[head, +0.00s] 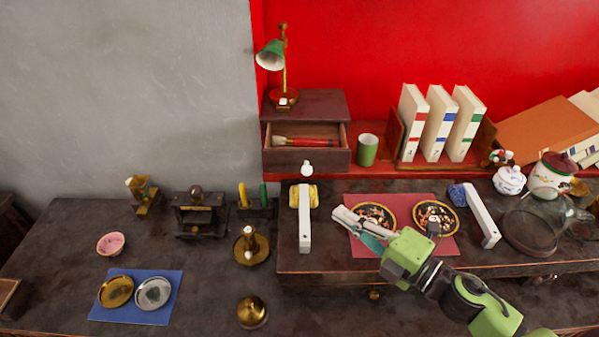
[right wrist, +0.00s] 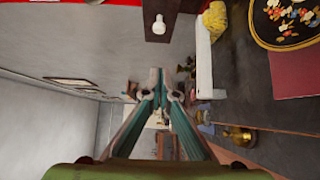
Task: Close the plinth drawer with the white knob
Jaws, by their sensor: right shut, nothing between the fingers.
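The plinth drawer (head: 308,160) is a dark wooden drawer pulled out of its box (head: 305,104) below the green lamp. A brush with a red handle (head: 308,142) lies inside it. Its white knob (head: 306,168) sits on the drawer front; in the right wrist view the knob (right wrist: 159,24) shows on the dark drawer front (right wrist: 160,8) at the top, beyond my fingertips. My right gripper (head: 338,212) is shut and empty, in front of the drawer and to its right, apart from the knob. It also shows in the right wrist view (right wrist: 156,76). My left gripper is not in view.
A white bar-shaped block (head: 304,220) stands in front of the drawer, by a yellow object (head: 314,198). A green cup (head: 367,150) and upright books (head: 438,125) are right of the drawer. Patterned plates (head: 436,217) lie on a red mat (head: 419,250) near my right arm.

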